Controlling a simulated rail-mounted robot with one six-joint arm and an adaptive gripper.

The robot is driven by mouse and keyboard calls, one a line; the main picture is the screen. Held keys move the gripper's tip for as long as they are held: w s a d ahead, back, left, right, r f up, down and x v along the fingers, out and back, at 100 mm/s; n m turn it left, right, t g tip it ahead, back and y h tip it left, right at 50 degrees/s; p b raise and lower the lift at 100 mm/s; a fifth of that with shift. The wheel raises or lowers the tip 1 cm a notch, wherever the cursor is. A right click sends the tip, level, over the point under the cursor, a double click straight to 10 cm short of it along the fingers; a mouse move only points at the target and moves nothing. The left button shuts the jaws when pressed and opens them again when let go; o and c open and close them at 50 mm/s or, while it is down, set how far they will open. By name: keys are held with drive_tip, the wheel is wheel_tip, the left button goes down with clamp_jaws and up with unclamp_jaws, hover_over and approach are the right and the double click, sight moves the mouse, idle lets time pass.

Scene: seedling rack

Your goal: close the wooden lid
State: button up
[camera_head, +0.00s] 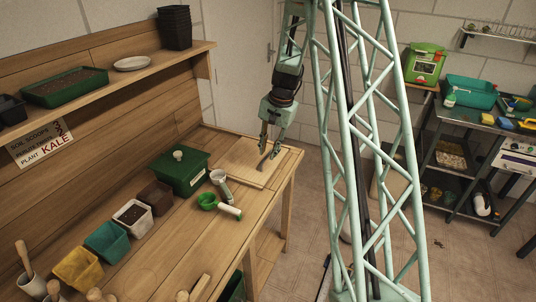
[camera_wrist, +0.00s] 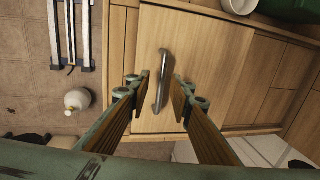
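The wooden lid (camera_head: 243,163) is a pale panel at the far right end of the workbench. It lies flat or nearly flat; I cannot tell whether its edge is slightly raised. In the wrist view the lid (camera_wrist: 208,62) fills the middle and carries a curved metal bar handle (camera_wrist: 162,85) near its left side. My gripper (camera_head: 267,148) points down over the lid. In the wrist view my gripper (camera_wrist: 161,77) is open, with one finger on each side of the handle. I cannot tell whether either finger touches it.
Several pots line the bench. A shelf (camera_head: 120,82) runs above. A black-framed rack (camera_head: 452,160) stands right across open floor (camera_head: 447,262).

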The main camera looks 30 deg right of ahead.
wheel_tip(320, 180, up, 10)
drive_tip(key=s+d, duration=0.1)
drive_tip(key=shift+s+f, duration=0.15)
drive_tip(key=shift+s, duration=0.25)
idle(0.7)
drive_tip(key=s+a+r+n, duration=0.3)
drive_tip(key=s+a+r, duration=0.5)
drive_tip(key=a+r, duration=0.3)
drive_tip(key=s+a+r+n, duration=0.3)
drive_tip(key=s+a+r, duration=0.6)
drive_tip(key=a+r, duration=0.1)
drive_tip(key=s+a+r+n, duration=0.1)
drive_tip(key=s+a+n, duration=0.1)
drive_tip(key=s, duration=0.7)
drive_tip(key=s+a+r+n+t, duration=0.1)
drive_tip(key=s+a, duration=0.4)
drive_tip(key=s, duration=0.5)
drive_tip(key=s+a+r+n+t+h, duration=0.1)
drive_tip(key=s+a+n, duration=0.2)
drive_tip(key=s, duration=0.6)
drive_tip(key=shift+s+a+r, duration=0.3)
drive_tip(key=shift+a+r, duration=0.05)
drive_tip(key=shift+a, duration=0.35)
